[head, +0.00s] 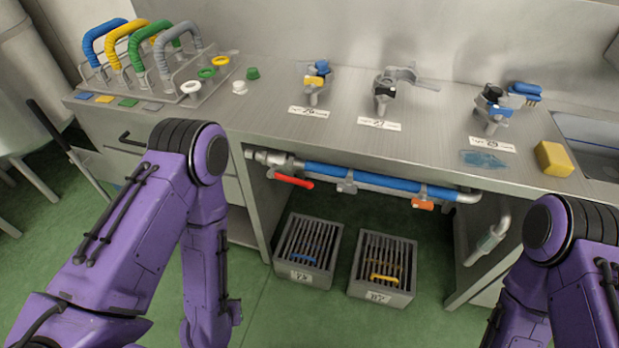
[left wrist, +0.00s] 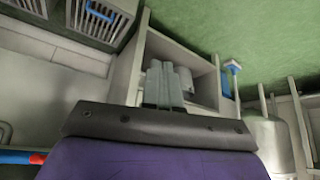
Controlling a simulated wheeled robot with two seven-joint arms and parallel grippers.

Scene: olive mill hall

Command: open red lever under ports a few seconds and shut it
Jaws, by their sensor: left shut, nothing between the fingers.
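The red lever (head: 293,180) sits on a metal valve (head: 272,160) at the left end of the pipe under the counter. It points right, roughly along the blue-sleeved pipe (head: 350,178). The ports are several metal taps on the counter, such as the left one with a yellow tag (head: 314,83). My left gripper is outside the head view. In the left wrist view its grey fingers (left wrist: 168,70) are shut and empty, pointing toward an open cabinet. A red piece (left wrist: 38,158) beside a blue one shows at that view's lower left edge; I cannot tell if it is the lever. My right gripper is out of view.
An orange lever (head: 423,204) hangs further right on the pipe. Two slatted grey crates (head: 308,276) (head: 402,292) stand on the green floor below. A rack with coloured hoses (head: 176,70) is on the counter's left. A yellow sponge (head: 553,158) lies by the sink.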

